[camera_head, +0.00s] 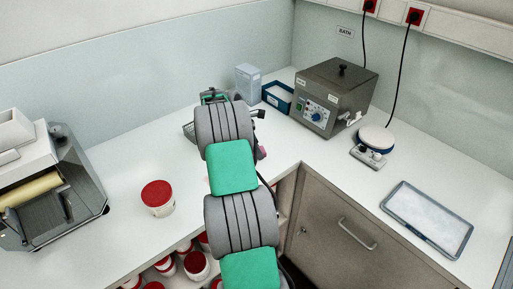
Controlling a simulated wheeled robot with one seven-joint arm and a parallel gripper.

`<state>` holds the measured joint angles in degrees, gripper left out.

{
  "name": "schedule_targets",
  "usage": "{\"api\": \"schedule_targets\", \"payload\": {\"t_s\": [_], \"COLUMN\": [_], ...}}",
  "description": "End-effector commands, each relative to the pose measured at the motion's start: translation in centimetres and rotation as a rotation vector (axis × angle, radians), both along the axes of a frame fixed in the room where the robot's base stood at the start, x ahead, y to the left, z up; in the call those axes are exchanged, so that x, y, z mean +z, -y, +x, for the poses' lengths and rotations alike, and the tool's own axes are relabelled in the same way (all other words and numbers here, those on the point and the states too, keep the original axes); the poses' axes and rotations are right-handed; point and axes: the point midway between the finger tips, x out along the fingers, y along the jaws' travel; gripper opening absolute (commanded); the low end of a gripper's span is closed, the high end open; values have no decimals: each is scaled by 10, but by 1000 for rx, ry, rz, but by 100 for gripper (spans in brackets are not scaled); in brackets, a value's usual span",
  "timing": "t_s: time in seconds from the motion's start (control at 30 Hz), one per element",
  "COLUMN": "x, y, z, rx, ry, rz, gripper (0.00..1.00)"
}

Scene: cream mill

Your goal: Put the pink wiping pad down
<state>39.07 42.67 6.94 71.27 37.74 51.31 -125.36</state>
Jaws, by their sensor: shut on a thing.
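My arm reaches out over the white worktop (115,163), and its grey and green links hide most of my gripper. Dark parts of my arm's far end show around the farthest grey link. A small pink patch, the pink wiping pad (262,152), shows just right of that link, at my gripper. My gripper is shut on it. The fingertips are hidden, and I cannot tell whether the pad touches the worktop.
A red-lidded tub (158,197) stands left of my arm, with a machine (45,185) farther left. A blue tray (278,96), a white box (248,82), a grey bath (336,95) and a round device (375,140) stand behind. A shallow framed tray (428,218) lies right.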

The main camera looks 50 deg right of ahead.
Motion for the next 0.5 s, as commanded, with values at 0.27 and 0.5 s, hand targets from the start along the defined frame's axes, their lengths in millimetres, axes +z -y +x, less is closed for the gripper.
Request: {"api": "schedule_targets", "payload": {"t_s": [0.27, 0.5], "x": [-1, -2], "y": [0, 0], "z": [0, 0], "rx": [0, 0], "ry": [2, 1], "rz": [-1, -2], "gripper": [6, 60]}}
